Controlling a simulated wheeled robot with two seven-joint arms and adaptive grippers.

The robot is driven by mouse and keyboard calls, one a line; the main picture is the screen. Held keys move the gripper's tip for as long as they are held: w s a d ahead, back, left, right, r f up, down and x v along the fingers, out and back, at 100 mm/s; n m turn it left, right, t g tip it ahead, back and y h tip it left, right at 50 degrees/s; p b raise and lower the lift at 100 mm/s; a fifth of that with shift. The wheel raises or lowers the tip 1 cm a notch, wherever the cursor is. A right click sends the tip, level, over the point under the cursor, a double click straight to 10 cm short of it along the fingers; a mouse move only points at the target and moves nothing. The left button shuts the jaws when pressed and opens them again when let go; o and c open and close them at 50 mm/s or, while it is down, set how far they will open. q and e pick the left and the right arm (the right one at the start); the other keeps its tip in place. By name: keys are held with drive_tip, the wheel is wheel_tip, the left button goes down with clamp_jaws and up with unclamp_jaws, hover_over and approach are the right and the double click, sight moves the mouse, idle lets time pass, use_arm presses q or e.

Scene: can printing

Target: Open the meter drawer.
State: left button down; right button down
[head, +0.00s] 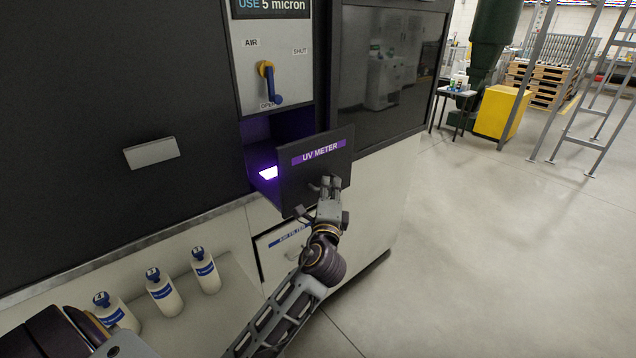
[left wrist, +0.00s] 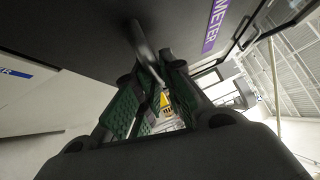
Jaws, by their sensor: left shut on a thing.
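The meter drawer (head: 298,180) has a dark front with a purple "UV METER" label. It stands pulled out from the cabinet, and a bright violet-white glow shows inside it at the left. My left gripper (head: 329,184) is at the lower right of the drawer front. In the left wrist view, its green-padded fingers (left wrist: 150,75) are shut on the grey bar handle (left wrist: 142,42), close beneath the dark drawer front (left wrist: 185,25). My right gripper is not in view.
Above the drawer is a panel with a blue-handled air valve (head: 268,82). Below it is an "AIR FILTER" drawer (head: 284,245). Several white bottles (head: 163,293) stand on a ledge at the lower left. Open floor (head: 480,260) lies to the right.

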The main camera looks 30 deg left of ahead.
use_arm(q)
drive_tip(key=shift+s+d+f, duration=0.1)
drive_tip(key=shift+s+d, duration=0.15)
drive_tip(key=shift+d, duration=0.35)
drive_tip(key=c, duration=1.5)
unclamp_jaws()
drive_tip(key=shift+s, duration=0.15)
drive_tip(key=shift+v, duration=5.9)
